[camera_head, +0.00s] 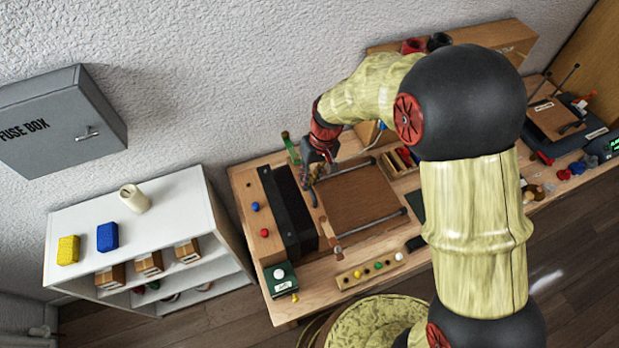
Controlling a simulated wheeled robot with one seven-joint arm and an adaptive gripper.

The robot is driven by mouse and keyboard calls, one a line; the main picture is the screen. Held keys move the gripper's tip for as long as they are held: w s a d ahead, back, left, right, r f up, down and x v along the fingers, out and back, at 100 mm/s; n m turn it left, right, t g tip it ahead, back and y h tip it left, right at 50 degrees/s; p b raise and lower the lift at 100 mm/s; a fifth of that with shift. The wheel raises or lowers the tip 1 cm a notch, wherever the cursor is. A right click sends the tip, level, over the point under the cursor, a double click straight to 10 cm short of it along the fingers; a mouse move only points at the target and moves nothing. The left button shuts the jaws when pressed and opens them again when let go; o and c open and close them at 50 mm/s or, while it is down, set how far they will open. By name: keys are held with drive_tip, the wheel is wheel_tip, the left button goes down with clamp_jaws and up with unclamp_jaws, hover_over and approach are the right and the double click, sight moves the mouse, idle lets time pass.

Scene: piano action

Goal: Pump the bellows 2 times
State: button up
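What looks like the bellows is a dark ribbed body (279,208) on the wooden workbench, left of a flat brown board (360,196) flanked by two metal rods. A light wooden bar (327,232) runs along the board's left edge, close to the dark body. My gripper (311,184) points down at the upper end of this bar, between the dark body and the board. It is small and dark here, and I cannot tell whether its fingers touch or grip the bar.
A green bottle (290,148) stands close behind my gripper. A block with colored knobs (370,270) and a dark green box (281,279) sit at the bench's front. A white shelf (170,225) stands left, below a fuse box (60,130).

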clamp_jaws()
idle(0.4)
drive_tip(key=w+d+b, duration=0.1)
drive_tip(key=w+d, duration=0.4)
drive_tip(key=d, duration=0.6)
drive_tip(key=w+d, duration=0.5)
drive_tip(key=d, duration=0.5)
drive_tip(key=shift+w+d+b, duration=0.35)
drive_tip(key=shift+d+b, duration=0.05)
drive_tip(key=shift+o, duration=2.2)
unclamp_jaws()
drive_tip(key=shift+s, duration=0.1)
wheel_tip(320, 180, up, 12)
drive_tip(key=w+d, duration=0.1)
drive_tip(key=d, duration=0.1)
